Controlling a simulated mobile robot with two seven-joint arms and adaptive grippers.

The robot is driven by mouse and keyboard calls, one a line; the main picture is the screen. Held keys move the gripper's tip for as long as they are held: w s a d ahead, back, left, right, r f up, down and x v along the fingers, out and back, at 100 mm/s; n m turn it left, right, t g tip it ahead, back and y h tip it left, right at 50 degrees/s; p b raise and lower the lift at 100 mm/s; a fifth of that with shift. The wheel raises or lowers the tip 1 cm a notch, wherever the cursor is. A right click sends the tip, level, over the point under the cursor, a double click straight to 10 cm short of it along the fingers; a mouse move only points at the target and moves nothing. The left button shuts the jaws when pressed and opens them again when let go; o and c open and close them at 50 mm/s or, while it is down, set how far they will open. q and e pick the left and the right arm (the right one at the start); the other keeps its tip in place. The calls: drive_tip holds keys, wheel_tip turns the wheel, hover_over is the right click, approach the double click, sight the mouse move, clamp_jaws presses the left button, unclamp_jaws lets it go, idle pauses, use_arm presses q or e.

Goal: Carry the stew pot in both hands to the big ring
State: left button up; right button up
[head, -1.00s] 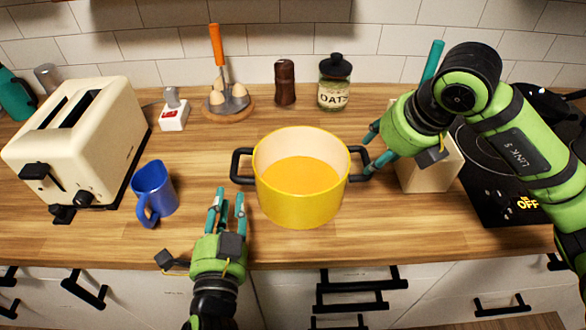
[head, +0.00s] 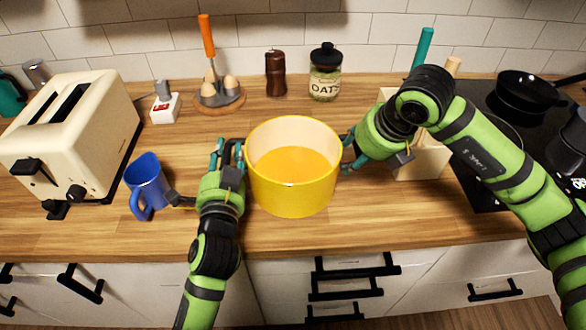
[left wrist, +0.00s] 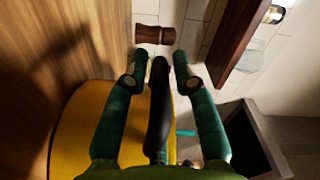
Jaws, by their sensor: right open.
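The yellow stew pot (head: 293,192), filled with orange stew, sits on the wooden counter. My right gripper (head: 348,150) is open at the pot's right side, where the handle is mostly hidden by the fingers.
A black pan (head: 522,92) stands at the hob's back. A wooden block (head: 428,162) stands between pot and hob, behind my right gripper. A blue mug (head: 147,185) and cream toaster (head: 75,140) are on the left. An oats jar (head: 326,75) and pepper mill (head: 276,75) stand behind the pot.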

use_arm(q)
drive_tip(key=shift+w, duration=0.6)
use_arm(e)
drive_tip(key=shift+w+f, duration=0.1)
drive_tip(key=shift+f, duration=0.2)
use_arm(q)
drive_tip(key=shift+c, duration=1.3)
use_arm(e)
drive_tip(key=shift+c, duration=1.2)
use_arm(q)
clamp_jaws()
use_arm(e)
clamp_jaws()
